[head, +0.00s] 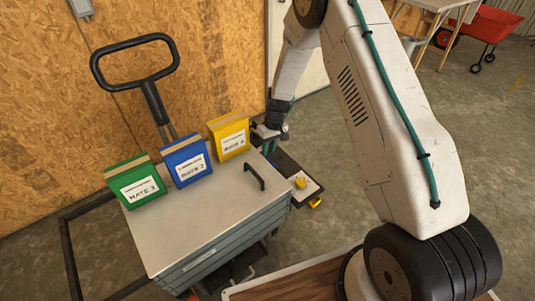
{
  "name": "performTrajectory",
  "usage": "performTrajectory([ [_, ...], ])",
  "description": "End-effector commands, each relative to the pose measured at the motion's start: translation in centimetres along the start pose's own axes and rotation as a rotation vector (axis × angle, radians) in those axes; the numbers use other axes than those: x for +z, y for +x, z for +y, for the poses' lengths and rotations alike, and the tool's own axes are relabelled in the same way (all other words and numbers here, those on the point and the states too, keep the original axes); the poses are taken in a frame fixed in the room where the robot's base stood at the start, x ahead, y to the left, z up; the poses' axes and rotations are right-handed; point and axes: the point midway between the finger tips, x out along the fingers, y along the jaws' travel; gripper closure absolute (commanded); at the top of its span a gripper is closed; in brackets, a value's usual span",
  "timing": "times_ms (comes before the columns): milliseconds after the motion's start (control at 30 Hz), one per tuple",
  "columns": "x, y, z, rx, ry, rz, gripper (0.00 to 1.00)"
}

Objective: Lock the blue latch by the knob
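My arm reaches down from the top, and my gripper (264,132) is at the far right corner of the grey cabinet (205,222), just right of the yellow box. It is small and partly dark here, so I cannot tell whether its fingers are open or shut. I cannot make out a blue latch or its knob; the area under and behind my gripper is hidden. A dark panel with a pale plate (309,187) sits along the cabinet's right side. A yellow knob-like piece (300,183) is on it, with another yellow piece (315,202) at its lower edge.
A green box (135,182), a blue box (187,160) and a yellow box (230,136) stand on the cabinet top. A black handle (256,177) rises from the lid. A black push handle (150,95) stands behind. Open concrete floor (500,150) lies right.

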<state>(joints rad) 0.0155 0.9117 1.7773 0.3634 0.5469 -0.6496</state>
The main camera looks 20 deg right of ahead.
Motion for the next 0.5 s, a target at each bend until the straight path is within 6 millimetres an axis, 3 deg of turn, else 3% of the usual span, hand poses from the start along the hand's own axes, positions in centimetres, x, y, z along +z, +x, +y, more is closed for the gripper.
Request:
performTrajectory([
  [200,0.0,2.5,0.0,0.0,-0.001,0.0,0.77],
  [500,0.0,3.0,0.0,0.0,0.0,0.001,0.77],
])
